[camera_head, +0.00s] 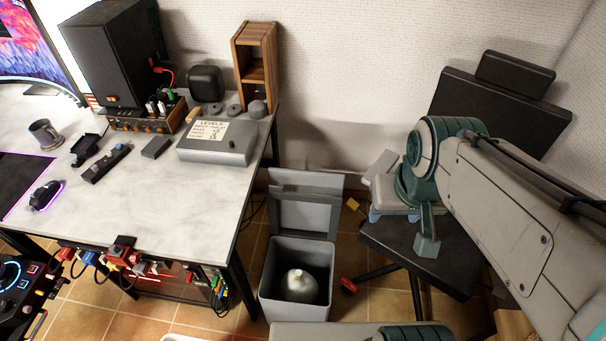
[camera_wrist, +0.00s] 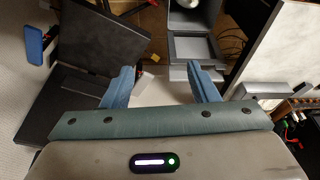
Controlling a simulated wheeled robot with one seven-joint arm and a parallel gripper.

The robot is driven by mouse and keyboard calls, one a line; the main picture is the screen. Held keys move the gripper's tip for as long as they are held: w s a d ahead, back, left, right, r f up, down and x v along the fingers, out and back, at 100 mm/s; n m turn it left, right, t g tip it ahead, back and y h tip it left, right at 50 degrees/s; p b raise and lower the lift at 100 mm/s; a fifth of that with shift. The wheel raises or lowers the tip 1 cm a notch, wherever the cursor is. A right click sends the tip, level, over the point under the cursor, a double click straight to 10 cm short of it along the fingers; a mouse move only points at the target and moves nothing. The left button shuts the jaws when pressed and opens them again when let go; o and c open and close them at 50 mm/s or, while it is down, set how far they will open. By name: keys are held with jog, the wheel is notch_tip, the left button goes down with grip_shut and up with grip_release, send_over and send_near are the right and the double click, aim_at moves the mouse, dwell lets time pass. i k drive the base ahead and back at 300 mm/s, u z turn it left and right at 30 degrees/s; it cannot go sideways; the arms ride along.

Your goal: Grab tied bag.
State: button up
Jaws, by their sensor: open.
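The tied bag (camera_head: 298,284) is pale grey and rounded with a small knot on top. It sits inside an open grey bin (camera_head: 318,262) on the floor, right of the desk. In the wrist view the bag (camera_wrist: 187,3) shows only as a pale bit at the top edge, inside the bin (camera_wrist: 207,20). My gripper (camera_wrist: 160,88) is open and empty, its two blue fingers wide apart, with the bin beyond them. In the head view my gripper (camera_head: 400,200) is over the chair, to the right of the bin and higher than it.
The bin's lid (camera_head: 305,205) stands open at its back. A white-topped desk (camera_head: 150,200) with a speaker, a grey box and cables is at the left. A black chair (camera_head: 425,255) stands at the right. A red object (camera_head: 348,285) lies on the tiled floor.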

aim_at(297, 285)
jog(key=z, duration=0.5)
jog(key=k, duration=1.05)
jog(key=u, duration=0.55)
jog(key=i, duration=1.25)
jog(key=u, duration=0.35)
